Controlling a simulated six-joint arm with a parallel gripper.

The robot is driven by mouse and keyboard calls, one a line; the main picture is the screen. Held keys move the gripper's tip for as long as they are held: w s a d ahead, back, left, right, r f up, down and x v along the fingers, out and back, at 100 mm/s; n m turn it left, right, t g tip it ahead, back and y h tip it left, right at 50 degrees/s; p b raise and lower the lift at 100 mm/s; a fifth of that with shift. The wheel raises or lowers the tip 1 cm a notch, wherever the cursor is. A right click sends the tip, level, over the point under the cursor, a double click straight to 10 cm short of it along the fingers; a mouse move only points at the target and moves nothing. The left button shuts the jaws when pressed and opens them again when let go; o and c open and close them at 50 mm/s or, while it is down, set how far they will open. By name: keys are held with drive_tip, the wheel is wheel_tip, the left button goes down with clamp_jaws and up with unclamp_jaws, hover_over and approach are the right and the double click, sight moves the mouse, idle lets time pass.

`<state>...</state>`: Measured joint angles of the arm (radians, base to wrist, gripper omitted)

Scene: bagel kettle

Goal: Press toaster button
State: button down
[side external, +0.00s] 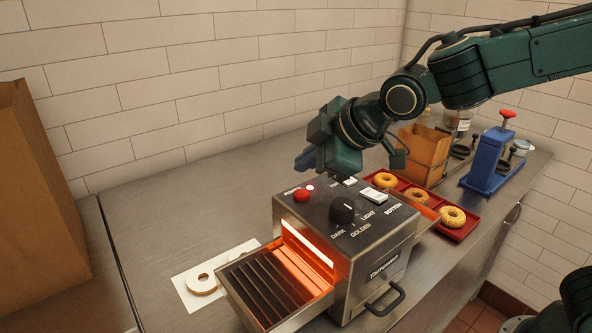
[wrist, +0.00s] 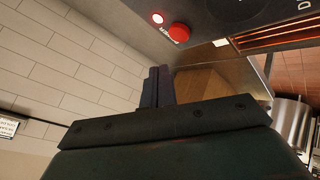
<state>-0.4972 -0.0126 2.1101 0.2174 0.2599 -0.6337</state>
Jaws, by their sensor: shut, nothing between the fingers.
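The toaster (side external: 385,262) is a steel box standing on the counter, with an orange glow in its front opening. A red round button (side external: 301,195) sits on its top panel at the back left, beside a small lit lamp (side external: 310,187). The red button also shows in the wrist view (wrist: 179,32), with the lit lamp (wrist: 157,18) to its left. My gripper (side external: 304,160) is shut and empty, above and behind the button, apart from it. In the wrist view its fingers (wrist: 156,86) are together, below the button in the picture.
A black dial (side external: 342,209) and a white switch (side external: 374,196) are on the toaster top. A slatted tray (side external: 262,292) extends from its front, next to a bagel half (side external: 201,279) on paper. A red tray (side external: 465,231) with bagels and a blue press (side external: 484,165) stand at right.

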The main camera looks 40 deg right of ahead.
drive_tip(key=shift+r, duration=1.35)
drive_tip(key=s+d+f+m+g+h, duration=0.1)
drive_tip(key=s+d+f+m, duration=0.1)
drive_tip(key=s+d+m, duration=0.3)
drive_tip(key=s+d+f+m+g+h, duration=0.1)
drive_tip(key=s+d+f+m+g, duration=0.1)
drive_tip(key=s+d+m, duration=0.4)
drive_tip(key=s+d, duration=0.2)
drive_tip(key=s, duration=0.4)
drive_tip(key=s+d, duration=0.3)
drive_tip(key=s, duration=0.4)
drive_tip(key=shift+d, duration=0.25)
